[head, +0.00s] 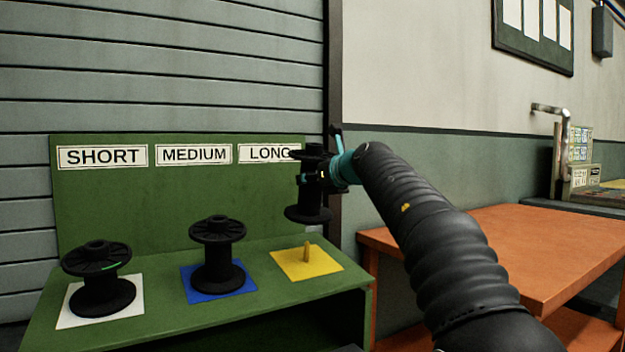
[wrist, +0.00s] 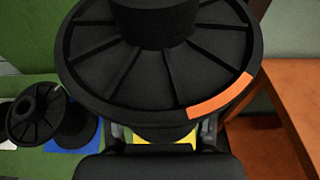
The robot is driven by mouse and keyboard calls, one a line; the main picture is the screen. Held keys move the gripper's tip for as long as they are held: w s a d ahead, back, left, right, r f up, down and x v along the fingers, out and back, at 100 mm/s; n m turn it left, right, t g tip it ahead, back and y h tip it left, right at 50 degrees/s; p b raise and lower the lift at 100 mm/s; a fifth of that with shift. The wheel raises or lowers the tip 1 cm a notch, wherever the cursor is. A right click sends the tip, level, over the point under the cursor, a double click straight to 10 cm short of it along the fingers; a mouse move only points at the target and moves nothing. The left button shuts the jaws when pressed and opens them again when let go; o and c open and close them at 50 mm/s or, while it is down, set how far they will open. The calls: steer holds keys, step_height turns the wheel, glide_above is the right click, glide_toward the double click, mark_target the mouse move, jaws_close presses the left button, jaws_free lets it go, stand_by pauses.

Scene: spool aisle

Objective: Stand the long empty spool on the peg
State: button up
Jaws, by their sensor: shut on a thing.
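A black spool (head: 310,205) is held upright in my gripper (head: 322,175), above the green bench. Its top flange (wrist: 160,60) fills much of the wrist view and carries an orange mark. My gripper is shut on its core, partly hidden by the arm and flange. The peg (head: 307,250) is a short yellow post on a yellow square (head: 322,268) under the LONG label (head: 265,153). The spool's lower flange is above the peg and apart from it. In the wrist view, a strip of the yellow square (wrist: 165,141) shows below the flange; the peg is hidden there.
A black spool with a green mark (head: 100,285) stands on the white square under SHORT. Another black spool (head: 217,255) stands on the blue square under MEDIUM. The green backboard (head: 180,205) rises behind. An orange table (head: 520,245) is at the right.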

mark_target(317, 200)
steer(key=shift+s+d, duration=0.15)
steer(key=shift+d, duration=0.05)
steer(key=shift+f, duration=0.2)
steer(key=shift+w+a+f+b, duration=0.15)
steer(key=shift+f+b, duration=0.4)
steer(key=shift+f, duration=0.35)
steer(key=shift+w+a+f+b, duration=0.1)
steer(key=shift+f+b, duration=0.4)
steer(key=shift+f, duration=0.35)
steer(key=shift+w+a+f+b, duration=0.15)
steer(key=shift+f+b, duration=0.4)
steer(key=shift+f, duration=0.35)
steer(key=shift+d, duration=0.1)
steer(key=shift+p, duration=1)
step_height(317, 200, down, 7)
steer(key=w+b, duration=0.1)
steer(key=b, duration=0.3)
steer(key=shift+a, duration=0.35)
stand_by(2.1)
steer(key=o, duration=1.4)
steer(key=shift+o, duration=0.2)
